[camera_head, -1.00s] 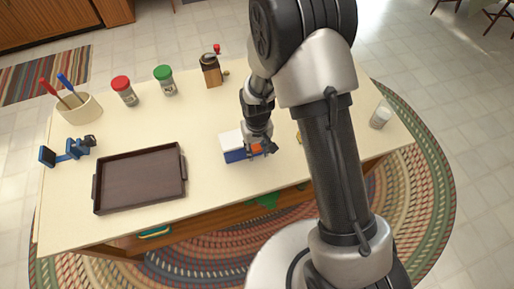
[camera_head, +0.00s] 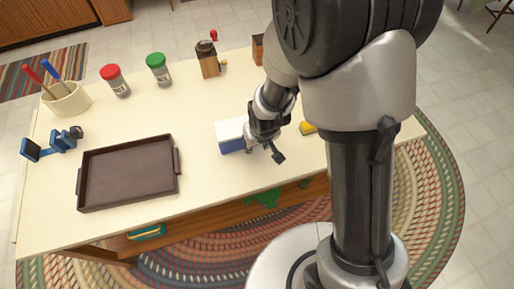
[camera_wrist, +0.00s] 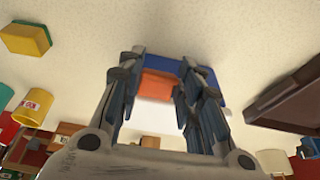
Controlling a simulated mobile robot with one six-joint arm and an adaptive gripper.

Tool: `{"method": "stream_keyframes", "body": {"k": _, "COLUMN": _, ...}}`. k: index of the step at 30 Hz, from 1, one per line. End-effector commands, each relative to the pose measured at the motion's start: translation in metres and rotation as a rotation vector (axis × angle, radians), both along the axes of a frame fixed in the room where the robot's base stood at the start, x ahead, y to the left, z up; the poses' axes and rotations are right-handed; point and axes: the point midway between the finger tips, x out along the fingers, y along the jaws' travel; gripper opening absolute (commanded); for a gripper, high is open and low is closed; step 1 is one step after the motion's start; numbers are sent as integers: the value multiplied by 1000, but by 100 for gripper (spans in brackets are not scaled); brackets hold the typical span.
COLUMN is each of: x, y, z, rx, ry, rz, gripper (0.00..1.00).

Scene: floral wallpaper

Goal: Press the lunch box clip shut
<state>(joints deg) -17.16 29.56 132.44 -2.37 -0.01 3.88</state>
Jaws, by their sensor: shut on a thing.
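The lunch box (camera_head: 230,132) sits on the cream table, with a white lid and a blue body. It also shows in the wrist view (camera_wrist: 208,88), beyond and between my fingers. Its orange clip (camera_wrist: 160,85) lies between the two fingers in the wrist view; it is hidden in the head view. My gripper (camera_head: 264,153) is low at the box's right front corner, and its fingers (camera_wrist: 160,75) stand on either side of the clip, closed on it. How far the clip is pressed cannot be told.
A dark tray (camera_head: 128,205) lies to the left, with a blue tool (camera_head: 52,143) beyond it. A utensil crock (camera_head: 68,100), red-topped shaker (camera_head: 116,82), green-topped shaker (camera_head: 158,70) and wooden grinder (camera_head: 207,60) stand behind. A yellow sponge (camera_head: 307,128) lies right of my gripper.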

Motion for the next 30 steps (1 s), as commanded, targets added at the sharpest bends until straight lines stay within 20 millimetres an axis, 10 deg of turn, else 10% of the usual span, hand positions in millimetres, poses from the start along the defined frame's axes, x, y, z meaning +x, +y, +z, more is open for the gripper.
{"method": "stream_keyframes", "body": {"k": 30, "x": -1, "y": -1, "z": -3, "rx": 21, "ry": -96, "rz": -3, "gripper": 9}}
